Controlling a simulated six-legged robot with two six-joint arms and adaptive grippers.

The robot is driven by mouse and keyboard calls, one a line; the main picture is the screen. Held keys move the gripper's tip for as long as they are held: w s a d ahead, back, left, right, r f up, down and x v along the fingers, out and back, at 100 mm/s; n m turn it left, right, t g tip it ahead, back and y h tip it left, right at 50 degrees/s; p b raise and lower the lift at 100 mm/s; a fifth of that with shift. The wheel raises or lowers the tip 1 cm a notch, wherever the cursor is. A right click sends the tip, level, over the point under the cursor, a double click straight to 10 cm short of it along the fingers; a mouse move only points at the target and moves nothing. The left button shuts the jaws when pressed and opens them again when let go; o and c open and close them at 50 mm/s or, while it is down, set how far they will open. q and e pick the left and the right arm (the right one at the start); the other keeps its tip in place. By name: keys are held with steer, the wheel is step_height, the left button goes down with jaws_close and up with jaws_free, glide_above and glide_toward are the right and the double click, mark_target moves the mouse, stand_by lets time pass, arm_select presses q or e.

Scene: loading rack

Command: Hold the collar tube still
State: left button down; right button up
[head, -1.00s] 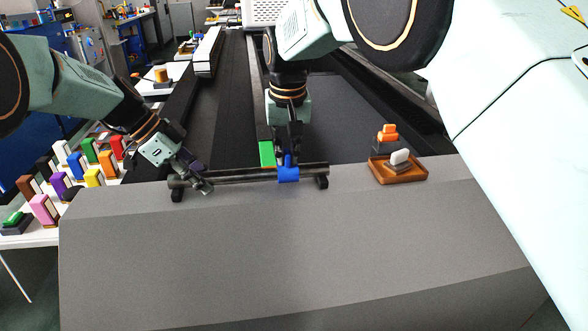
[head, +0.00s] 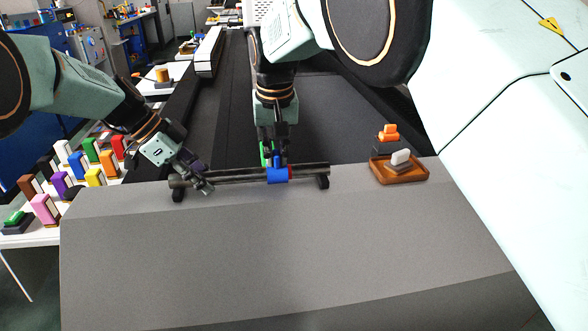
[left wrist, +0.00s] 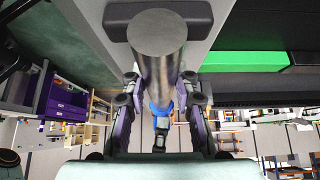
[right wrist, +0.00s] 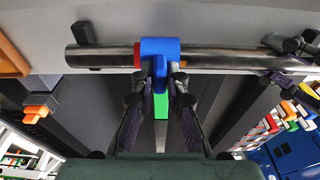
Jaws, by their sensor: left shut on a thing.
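The collar tube (head: 240,176), a dark metal bar, lies level on two black end supports on the grey ledge. My left gripper (head: 200,184) is shut on it near its left end; in the left wrist view the tube (left wrist: 158,65) runs between the fingers. A blue collar (head: 278,175) sits around the tube right of its middle, with a red band beside it (right wrist: 137,54). In the right wrist view the collar's blue tab (right wrist: 159,72) stands between the spread fingers of my right gripper (right wrist: 160,82). Contact there is unclear.
A brown tray (head: 405,178) with a white-topped block stands on the ledge to the right, beside an orange-topped block (head: 388,133). A green patch (right wrist: 161,105) shows behind the collar. Several coloured blocks stand on a white table (head: 40,238) at the left. The front ledge is clear.

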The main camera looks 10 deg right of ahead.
mark_target(276, 150)
arm_select(q)
steer(key=shift+w+r, duration=0.1)
steer(key=shift+r, duration=0.05)
arm_select(e)
steer(key=shift+o, duration=1.3)
steer(key=shift+s+f, duration=0.15)
steer(key=shift+f, duration=0.2)
steer(key=shift+r, duration=2.75)
arm_select(q)
steer(key=c, duration=1)
jaws_free()
steer(key=shift+o, duration=0.2)
